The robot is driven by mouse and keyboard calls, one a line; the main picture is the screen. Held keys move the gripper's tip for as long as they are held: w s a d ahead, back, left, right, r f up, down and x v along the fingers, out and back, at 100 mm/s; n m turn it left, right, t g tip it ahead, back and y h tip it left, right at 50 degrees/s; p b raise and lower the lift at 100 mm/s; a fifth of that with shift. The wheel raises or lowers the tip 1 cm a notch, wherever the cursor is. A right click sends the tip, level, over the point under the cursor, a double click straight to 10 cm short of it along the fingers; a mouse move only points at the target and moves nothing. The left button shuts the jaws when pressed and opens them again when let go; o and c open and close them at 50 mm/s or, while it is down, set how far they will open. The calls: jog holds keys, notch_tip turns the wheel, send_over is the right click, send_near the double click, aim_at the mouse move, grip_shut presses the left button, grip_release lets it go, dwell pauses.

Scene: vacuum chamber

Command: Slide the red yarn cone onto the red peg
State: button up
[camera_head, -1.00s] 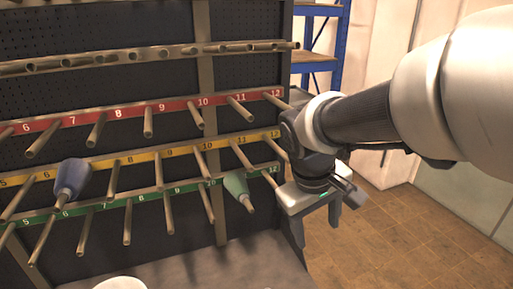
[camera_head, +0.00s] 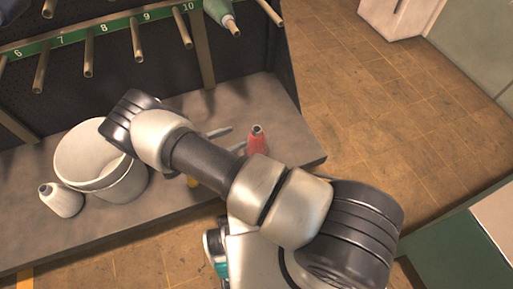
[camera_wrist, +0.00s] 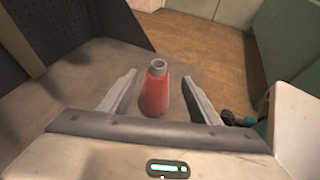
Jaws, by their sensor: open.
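The red yarn cone (camera_head: 257,142) stands upright on the grey bench, near its right end. In the wrist view the cone (camera_wrist: 155,95) is between the two fingers, with a visible gap on each side. My gripper (camera_head: 238,136) is open and low over the bench beside the cone. Its spread fingers show in the wrist view (camera_wrist: 160,76). The red-labelled row of pegs is out of view now. Only the green-labelled row (camera_head: 115,27) of the rack shows at the top left.
A white bucket (camera_head: 75,160) and a white cone (camera_head: 60,200) stand on the bench (camera_head: 270,95) at left. A green cone (camera_head: 220,10) hangs on a rack peg. Open floor lies to the right.

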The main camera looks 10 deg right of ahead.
aim_at(253, 132)
jog(key=shift+n+t, duration=0.3)
jog(key=shift+n, duration=0.1)
jog(key=x, duration=0.4)
jog(key=f+b+x, duration=0.1)
jog(key=x, duration=0.2)
jog(key=b+x, duration=0.1)
jog(key=x, duration=0.3)
jog(key=shift+s+f, duration=0.15)
jog(key=shift+f, duration=0.35)
jog(key=shift+b+x, duration=1.05)
jog(key=shift+x, duration=2.15)
jog(key=shift+r, duration=0.1)
grip_shut()
